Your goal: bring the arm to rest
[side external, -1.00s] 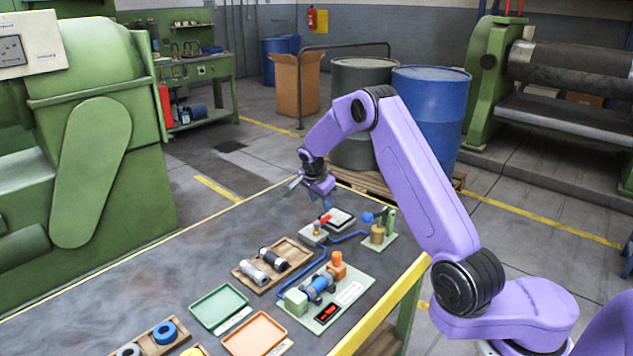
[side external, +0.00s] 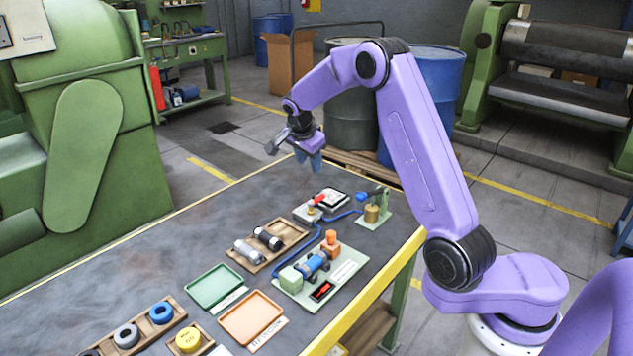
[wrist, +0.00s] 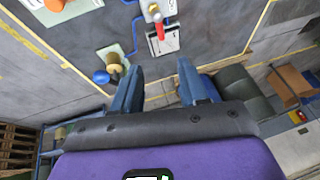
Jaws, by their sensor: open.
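My gripper (side external: 312,160) is raised above the far end of the dark work table (side external: 150,258), clear of everything on it. In the wrist view its two blue-grey fingers (wrist: 158,88) are apart with nothing between them. Beyond the fingers in that view lie a white gauge box with a red lever (wrist: 160,30) and a brass cylinder with a blue knob (wrist: 113,66). The red lever also shows in the side view (side external: 317,200).
A pale green fixture (side external: 345,278) holds a blue cylinder. A wooden tray (side external: 290,228) holds two rollers. A green tray (side external: 213,287) and an orange tray (side external: 252,316) lie nearer. A rack of rings (side external: 142,330) sits front left. Drums (side external: 352,125) stand behind.

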